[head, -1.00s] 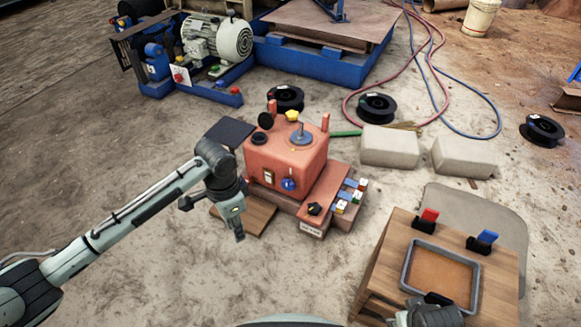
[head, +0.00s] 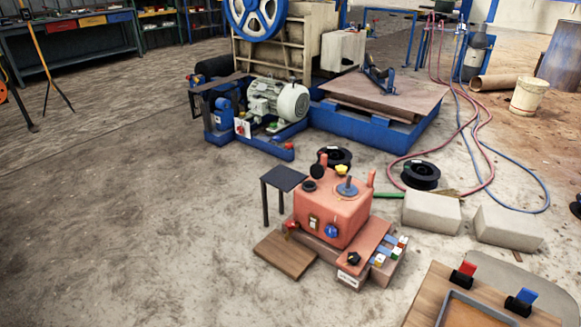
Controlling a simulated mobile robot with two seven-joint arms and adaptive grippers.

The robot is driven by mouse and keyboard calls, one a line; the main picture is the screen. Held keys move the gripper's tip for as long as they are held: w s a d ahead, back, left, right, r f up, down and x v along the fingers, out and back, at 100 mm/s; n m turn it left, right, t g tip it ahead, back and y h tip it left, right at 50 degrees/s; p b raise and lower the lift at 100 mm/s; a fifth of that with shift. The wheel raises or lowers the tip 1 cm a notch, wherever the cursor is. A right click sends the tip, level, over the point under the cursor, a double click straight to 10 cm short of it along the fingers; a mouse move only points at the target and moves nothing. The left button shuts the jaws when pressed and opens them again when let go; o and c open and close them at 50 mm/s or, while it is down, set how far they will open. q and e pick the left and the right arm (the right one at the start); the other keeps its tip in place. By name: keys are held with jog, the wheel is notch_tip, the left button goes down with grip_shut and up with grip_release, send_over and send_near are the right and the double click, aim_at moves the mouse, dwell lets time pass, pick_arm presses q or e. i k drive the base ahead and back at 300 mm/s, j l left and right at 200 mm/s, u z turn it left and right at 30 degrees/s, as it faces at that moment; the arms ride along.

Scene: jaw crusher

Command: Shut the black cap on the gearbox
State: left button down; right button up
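The red gearbox (head: 332,213) stands on a low base right of centre in the head view. Its black cap (head: 317,171) shows as a round disc standing up at the back left of the gearbox top. A dark round opening or collar (head: 309,186) lies just in front of it, and the cap appears tilted up off it. Whether the two touch is too small to tell. Neither of my grippers is in view.
A small dark stand (head: 283,179) is left of the gearbox, with a wooden board (head: 286,254) on the floor before it. Pale blocks (head: 431,213) lie to the right. A wooden table (head: 431,294) is at the lower right. The left floor is clear.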

aim_at(317, 169)
jog(key=i+j+u, duration=0.1)
jog(key=u, duration=0.35)
jog(key=i+j+u, duration=0.1)
jog(key=u, duration=0.3)
jog(key=i+u, duration=0.15)
jog(key=u, duration=0.3)
jog(key=i, duration=3.45)
jog(key=i+j+z, duration=0.1)
jog(key=i+z, duration=0.35)
jog(key=i+j+z, duration=0.45)
jog(key=i+l+z, duration=0.1)
jog(key=z, duration=1.75)
